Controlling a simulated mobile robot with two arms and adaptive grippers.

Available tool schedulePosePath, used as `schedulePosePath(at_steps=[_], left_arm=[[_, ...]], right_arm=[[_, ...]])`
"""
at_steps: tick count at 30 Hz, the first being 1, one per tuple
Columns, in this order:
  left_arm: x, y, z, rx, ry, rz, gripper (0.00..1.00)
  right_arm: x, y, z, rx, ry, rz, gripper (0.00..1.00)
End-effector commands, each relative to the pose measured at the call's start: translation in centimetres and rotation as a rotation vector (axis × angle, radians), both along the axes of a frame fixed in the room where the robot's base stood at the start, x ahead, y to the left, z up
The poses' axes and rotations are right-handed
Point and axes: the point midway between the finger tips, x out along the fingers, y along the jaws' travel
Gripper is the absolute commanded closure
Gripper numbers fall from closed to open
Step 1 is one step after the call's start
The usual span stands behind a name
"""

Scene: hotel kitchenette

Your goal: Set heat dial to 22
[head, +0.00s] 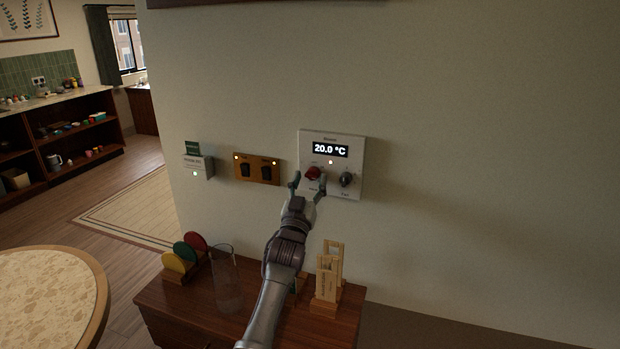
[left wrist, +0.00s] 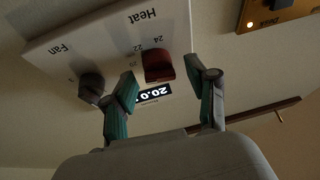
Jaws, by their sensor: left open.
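The white thermostat panel (head: 333,138) is on the wall, and its display (head: 330,150) reads 20.0 °C. The red heat dial (head: 313,172) is on the panel's lower left, and the dark fan dial (head: 346,179) is to its right. The left wrist view shows the panel upside down, with the red heat dial (left wrist: 158,67) beside the marks 20, 22 and 24. My left gripper (head: 308,184) is open at the red dial, one finger on each side. In the left wrist view, one finger of my gripper (left wrist: 163,78) lies between the two dials. I cannot tell whether the fingers touch the red dial.
A brass switch plate (head: 257,182) with two dark switches is left of the panel, and a small white box (head: 199,168) is further left. Below, a wooden cabinet (head: 180,300) holds a glass vase (head: 226,285), coloured discs (head: 185,250) and a wooden holder (head: 328,285). The wall to the right is clear.

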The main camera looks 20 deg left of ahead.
Motion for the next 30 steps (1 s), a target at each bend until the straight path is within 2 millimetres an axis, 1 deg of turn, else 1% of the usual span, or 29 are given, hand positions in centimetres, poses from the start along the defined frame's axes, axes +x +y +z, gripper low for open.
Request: schedulePosePath(at_steps=[3,10,11,12,21,30], left_arm=[[0.41,0.00,0.19,-0.001,0.000,0.000,0.42],[0.44,-0.01,0.16,0.000,0.000,0.000,0.42],[0.44,-0.01,0.16,0.000,0.000,0.000,0.44],[0.43,-0.01,0.16,0.000,0.000,0.000,0.51],[0.43,-0.02,0.15,0.000,0.000,0.000,1.00],[0.42,0.00,0.08,0.042,-0.001,-0.001,1.00]], right_arm=[[0.01,0.01,0.09,0.000,0.000,0.000,1.00],[0.01,0.01,0.08,0.000,0.000,-0.001,1.00],[0.01,0.01,0.08,0.000,0.000,-0.001,1.00],[0.01,0.01,0.08,0.000,0.000,-0.001,1.00],[0.00,0.10,0.08,0.001,0.000,-0.002,1.00],[-0.01,0.14,-0.09,0.002,0.000,-0.002,1.00]])
